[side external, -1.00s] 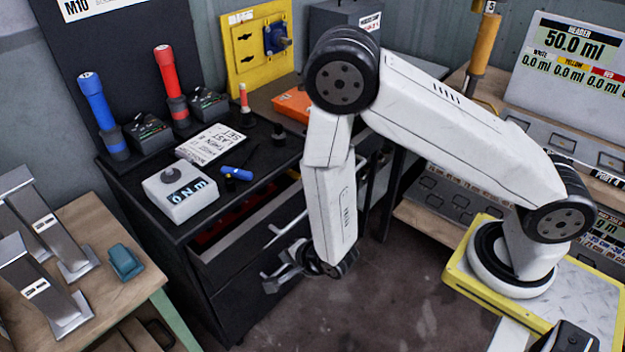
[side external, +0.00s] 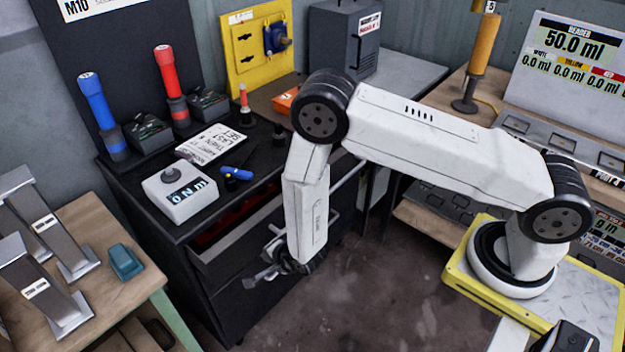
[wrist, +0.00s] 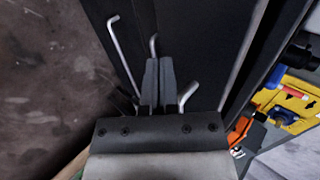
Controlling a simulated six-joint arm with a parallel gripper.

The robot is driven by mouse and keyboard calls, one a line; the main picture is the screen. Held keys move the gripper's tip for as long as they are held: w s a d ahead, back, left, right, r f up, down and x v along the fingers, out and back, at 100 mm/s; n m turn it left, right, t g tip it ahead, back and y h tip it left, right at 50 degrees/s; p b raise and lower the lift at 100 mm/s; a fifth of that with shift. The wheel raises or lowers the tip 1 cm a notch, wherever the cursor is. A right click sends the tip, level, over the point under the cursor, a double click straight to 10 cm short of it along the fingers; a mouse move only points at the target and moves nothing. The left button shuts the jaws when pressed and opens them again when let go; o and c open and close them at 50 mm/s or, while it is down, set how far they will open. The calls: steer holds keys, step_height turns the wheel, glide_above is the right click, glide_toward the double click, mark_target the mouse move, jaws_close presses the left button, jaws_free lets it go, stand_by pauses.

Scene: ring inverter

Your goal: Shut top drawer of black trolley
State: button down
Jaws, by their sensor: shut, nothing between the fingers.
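The black trolley (side external: 232,310) stands at centre left with its top drawer (side external: 225,245) pulled out. Inside, red shows behind the drawer's grey rim. My gripper (side external: 262,274) is low in front of the trolley front, its tips near the drawer face. In the wrist view my gripper's (wrist: 159,75) two fingers lie together with nothing between them, pointing at a dark panel. Metal handle bars (wrist: 122,50) run beside the fingers. I cannot tell whether the fingertips touch the drawer. My forearm hides part of the drawer front.
A white meter box (side external: 180,192), a blue torch (side external: 100,112) and a red torch (side external: 170,85) stand on the trolley top. A wooden bench (side external: 95,290) with metal stands is close on the left. Open floor (side external: 400,285) lies right of the trolley.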

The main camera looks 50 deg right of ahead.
mark_target(243, 237)
steer(key=shift+w+f, duration=0.1)
steer(key=shift+w, duration=2)
steer(key=w, duration=0.8)
steer(key=shift+w, duration=0.75)
steer(key=shift+s+d, duration=0.1)
steer(key=shift+s, duration=0.05)
steer(key=shift+s, duration=0.7)
steer(key=s, duration=0.2)
steer(key=shift+s, duration=0.35)
steer(key=v, duration=1)
steer(key=shift+s, duration=0.1)
